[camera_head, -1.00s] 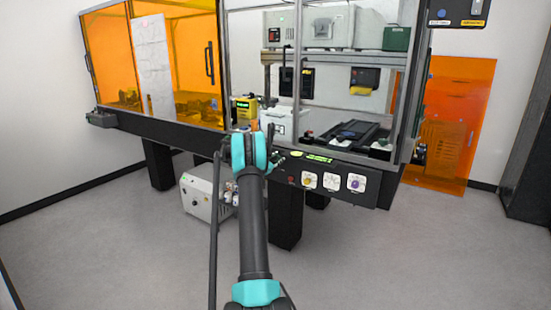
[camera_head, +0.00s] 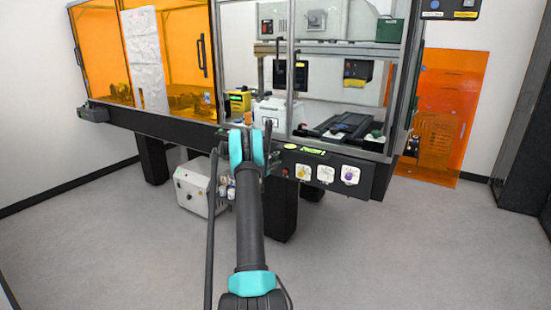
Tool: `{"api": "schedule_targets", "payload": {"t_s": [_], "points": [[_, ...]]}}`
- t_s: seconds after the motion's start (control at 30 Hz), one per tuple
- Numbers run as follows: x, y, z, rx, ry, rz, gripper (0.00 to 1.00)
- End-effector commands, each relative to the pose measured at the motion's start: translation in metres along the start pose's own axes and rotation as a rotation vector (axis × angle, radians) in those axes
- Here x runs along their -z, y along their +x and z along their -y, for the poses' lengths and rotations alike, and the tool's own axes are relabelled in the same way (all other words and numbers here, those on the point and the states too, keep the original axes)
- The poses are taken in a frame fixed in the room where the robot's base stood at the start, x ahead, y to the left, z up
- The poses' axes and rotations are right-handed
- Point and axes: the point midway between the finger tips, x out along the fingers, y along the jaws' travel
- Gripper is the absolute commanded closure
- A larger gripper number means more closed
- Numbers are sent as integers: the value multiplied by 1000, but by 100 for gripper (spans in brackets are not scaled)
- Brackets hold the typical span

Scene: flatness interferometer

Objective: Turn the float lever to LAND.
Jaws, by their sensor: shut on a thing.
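My arm reaches up the middle of the view to the front edge of the optical bench (camera_head: 345,174). My gripper (camera_head: 269,140) is at that edge, mostly hidden behind my teal wrist, and its dark fingers show only in part. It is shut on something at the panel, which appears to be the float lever. The lever itself is hidden, so its angle and setting cannot be told. A lit green label (camera_head: 312,149) is on the bench edge just right of my gripper. A red button (camera_head: 285,172) is below it.
Clear sliding panes and orange panels (camera_head: 183,60) enclose the bench. A pale floor unit (camera_head: 200,190) stands below. The front floor is open.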

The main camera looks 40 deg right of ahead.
Motion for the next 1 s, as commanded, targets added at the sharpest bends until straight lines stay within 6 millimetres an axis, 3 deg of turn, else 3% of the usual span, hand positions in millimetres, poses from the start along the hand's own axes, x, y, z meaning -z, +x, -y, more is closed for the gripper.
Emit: {"api": "schedule_targets", "payload": {"t_s": [0.33, 0.9, 0.93, 1.0], "points": [[1, 0, 9, 0, 151, 0, 95], [1, 0, 12, 1, 184, 1, 95], [1, -1, 12, 1, 184, 1, 65], [1, 0, 12, 1, 184, 1, 56]]}}
